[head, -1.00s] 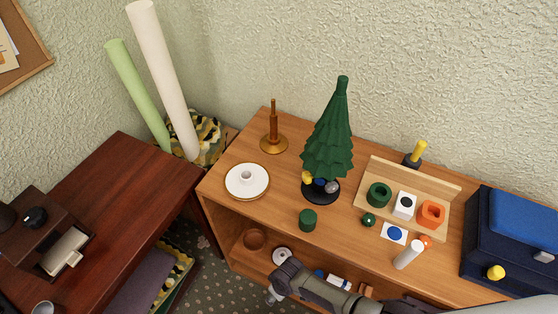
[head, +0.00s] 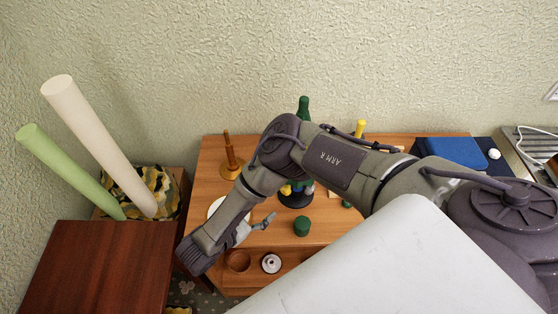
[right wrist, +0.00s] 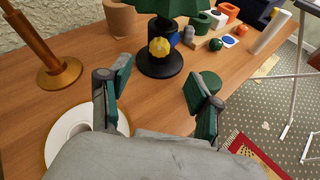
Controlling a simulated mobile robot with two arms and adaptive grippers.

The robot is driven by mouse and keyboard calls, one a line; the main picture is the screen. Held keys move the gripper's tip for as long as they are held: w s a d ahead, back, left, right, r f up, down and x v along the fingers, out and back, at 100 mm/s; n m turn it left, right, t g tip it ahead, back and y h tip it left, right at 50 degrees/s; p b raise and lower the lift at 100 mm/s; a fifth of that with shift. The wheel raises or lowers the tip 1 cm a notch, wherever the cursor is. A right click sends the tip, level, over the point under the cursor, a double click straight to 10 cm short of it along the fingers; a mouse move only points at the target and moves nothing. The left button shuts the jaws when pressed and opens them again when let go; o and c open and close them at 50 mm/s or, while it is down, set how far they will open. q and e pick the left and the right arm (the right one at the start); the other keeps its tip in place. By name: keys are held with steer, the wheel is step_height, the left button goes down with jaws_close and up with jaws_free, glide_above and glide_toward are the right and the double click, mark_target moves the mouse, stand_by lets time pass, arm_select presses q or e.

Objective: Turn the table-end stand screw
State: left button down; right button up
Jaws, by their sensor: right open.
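The green tree (head: 303,108) stands upright on a round black stand (head: 297,201) on the wooden cabinet top, mostly hidden behind my right arm in the head view. A yellow knob-like screw (right wrist: 159,47) on the stand faces my right gripper in the right wrist view. It also shows in the head view (head: 286,190). A blue knob (right wrist: 175,40) and a grey knob (right wrist: 188,34) show on the stand's other sides. My right gripper (right wrist: 158,92) is open and empty, its fingers apart short of the yellow screw and touching nothing visible. My left gripper is out of view.
A white plate with a gold rim (right wrist: 62,140) lies beside the left finger. A gold-brown post (right wrist: 46,60) stands at the left. A green cylinder (head: 302,227) stands near the right finger. The wooden holder, cups and white cylinder (right wrist: 271,32) are farther right.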

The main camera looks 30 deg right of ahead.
mark_target(283, 191)
steer(key=b+x, duration=0.3)
steer(key=x, duration=0.7)
steer(key=shift+f, duration=0.1)
steer(key=shift+w+d+f, duration=0.2)
steer(key=shift+d, duration=0.4)
steer(key=c, duration=1.2)
